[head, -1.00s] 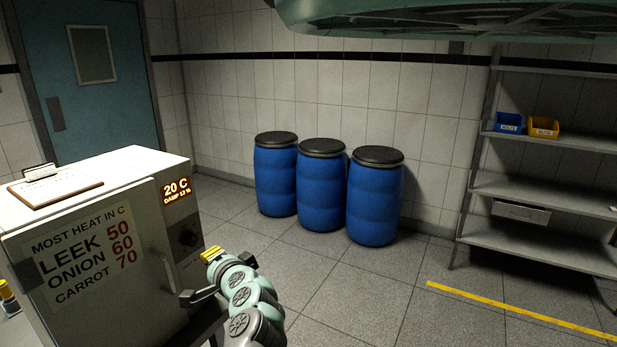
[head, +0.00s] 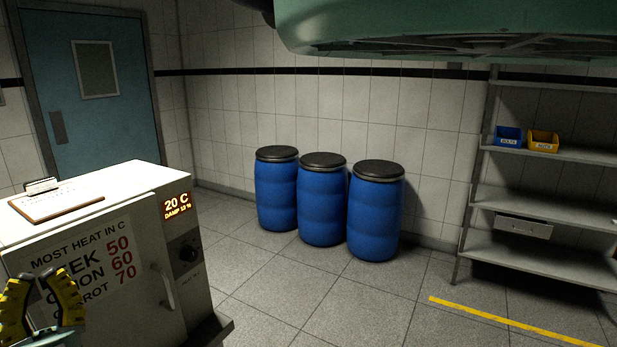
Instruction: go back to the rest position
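My gripper (head: 40,284) is at the lower left of the head view, in front of the white oven-like cabinet (head: 150,238). Its two yellow and black fingers stand apart, pointing up, with nothing between them. They cover part of the printed heat list (head: 95,262) on the cabinet door. The cabinet door looks shut, and its handle (head: 162,287) is clear of my gripper. Most of my arm is out of view.
A clipboard (head: 57,203) lies on the cabinet top. Three blue barrels (head: 322,205) stand by the tiled wall. A metal shelf unit (head: 545,207) with blue (head: 508,137) and yellow (head: 543,141) bins is at the right. The floor (head: 330,305) between is clear.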

